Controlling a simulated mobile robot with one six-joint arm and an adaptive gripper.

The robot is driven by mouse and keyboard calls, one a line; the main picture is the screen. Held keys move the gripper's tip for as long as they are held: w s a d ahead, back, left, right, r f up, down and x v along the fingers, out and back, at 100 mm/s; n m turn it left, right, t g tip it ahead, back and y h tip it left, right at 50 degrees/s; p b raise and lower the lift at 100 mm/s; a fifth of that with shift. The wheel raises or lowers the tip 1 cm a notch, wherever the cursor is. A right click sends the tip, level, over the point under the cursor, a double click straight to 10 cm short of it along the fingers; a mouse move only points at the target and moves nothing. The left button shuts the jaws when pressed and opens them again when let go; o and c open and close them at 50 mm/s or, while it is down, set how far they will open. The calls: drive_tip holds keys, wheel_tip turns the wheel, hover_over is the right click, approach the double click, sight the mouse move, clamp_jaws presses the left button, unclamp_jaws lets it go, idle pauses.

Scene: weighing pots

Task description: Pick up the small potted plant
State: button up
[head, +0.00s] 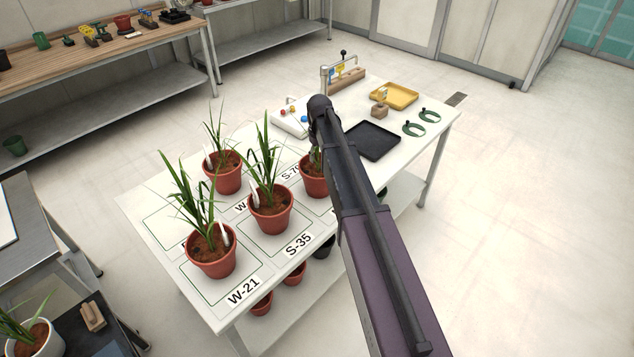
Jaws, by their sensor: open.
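Several red-brown pots with green grassy plants stand on the white table (158,222). One plant (211,249) is at the front left by the W-21 label, and another (270,210) is by the S-35 label. A third plant (224,172) stands behind these. A fourth plant (314,184), by the S-79 label, is partly hidden by my arm. I cannot tell from size alone which is the small one. My gripper (318,148) is at the arm's end, just above the fourth plant. It is open, and its fingers are mostly hidden.
A black tray (372,140), a yellow tray (394,95), a small wooden block (380,111) and two green-handled tools (414,129) (430,116) lie on the table's right part. A white scale-like device (290,120) is behind my wrist. More pots stand on the lower shelf.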

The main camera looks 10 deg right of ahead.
sight(319, 173)
drive_tip(key=shift+f+b, duration=1.05)
drive_tip(key=shift+f, duration=0.25)
clamp_jaws()
